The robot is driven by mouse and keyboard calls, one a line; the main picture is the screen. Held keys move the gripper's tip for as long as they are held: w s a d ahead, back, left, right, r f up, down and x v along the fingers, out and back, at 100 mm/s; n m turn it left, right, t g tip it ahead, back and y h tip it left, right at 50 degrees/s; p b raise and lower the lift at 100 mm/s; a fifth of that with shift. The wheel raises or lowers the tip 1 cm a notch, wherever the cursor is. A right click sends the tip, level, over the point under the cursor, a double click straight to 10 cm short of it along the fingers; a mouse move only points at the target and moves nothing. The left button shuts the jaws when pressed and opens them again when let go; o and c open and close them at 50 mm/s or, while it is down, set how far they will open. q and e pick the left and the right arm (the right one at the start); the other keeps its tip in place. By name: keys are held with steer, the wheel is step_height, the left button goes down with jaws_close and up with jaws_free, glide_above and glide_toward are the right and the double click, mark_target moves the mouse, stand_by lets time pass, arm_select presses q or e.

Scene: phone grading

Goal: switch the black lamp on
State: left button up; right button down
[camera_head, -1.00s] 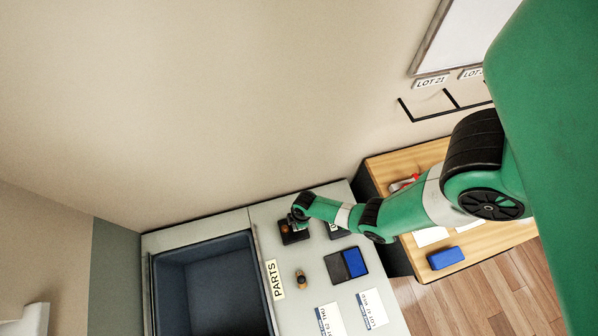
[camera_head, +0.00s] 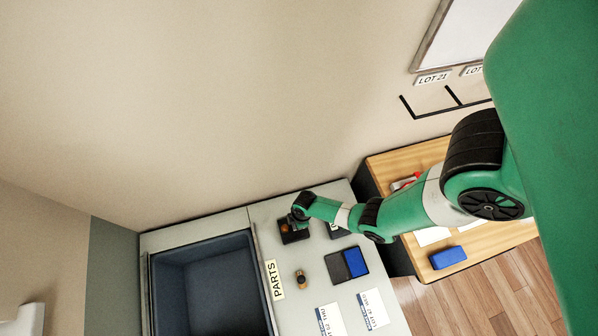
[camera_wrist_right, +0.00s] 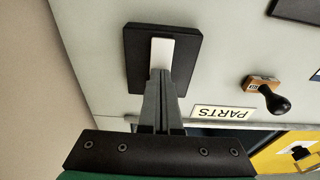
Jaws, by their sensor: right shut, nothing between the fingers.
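A black block (camera_head: 303,238) with a small orange spot stands on the pale bench near the wall in the head view. It appears to be the black block (camera_wrist_right: 136,62) with a pale rectangular plate (camera_wrist_right: 161,52) in the right wrist view. I cannot tell for sure that it is the lamp, or whether it is lit. My right gripper (camera_wrist_right: 160,76) is shut and empty. Its tips overlap the plate's lower end; I cannot tell whether they touch it. In the head view my right gripper (camera_head: 293,220) hides part of the block. My left gripper is not in view.
A second dark item (camera_head: 335,231) lies beside the block, partly behind my arm. A black-and-blue tray (camera_head: 336,269), a stamp (camera_head: 300,279) and lot cards (camera_head: 331,320) lie nearer. A deep blue bin (camera_head: 202,252) is at left, by the PARTS label (camera_head: 273,280).

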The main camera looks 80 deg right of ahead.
steer(key=shift+f, duration=0.3)
step_height(320, 180, up, 7)
steer(key=p, duration=0.6)
steer(key=shift+r+p, duration=0.1)
steer(key=shift+p, duration=0.2)
stand_by(0.3)
